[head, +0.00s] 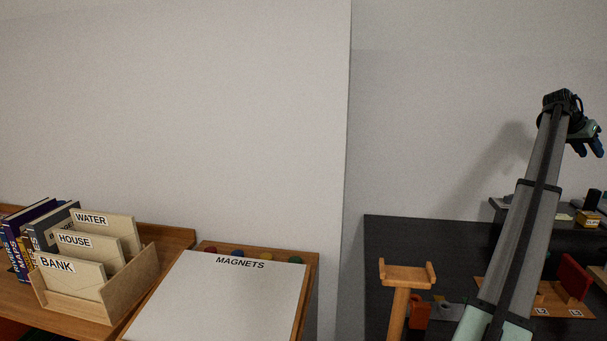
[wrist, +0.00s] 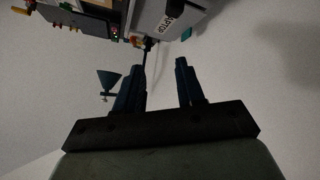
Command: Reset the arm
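My arm reaches up at the right of the head view. My gripper (head: 591,148) is at its upper end, high above the dark desk and in front of the grey wall. In the wrist view the two dark fingers of my gripper (wrist: 161,75) stand apart with a clear gap. I see nothing held between them.
A wooden sorter (head: 110,296) with WATER, HOUSE and BANK folders stands at left beside several books. A MAGNETS board (head: 222,300) is right of it. A wooden stand (head: 397,310) is near my arm. The wrist view shows a dark funnel (wrist: 109,80).

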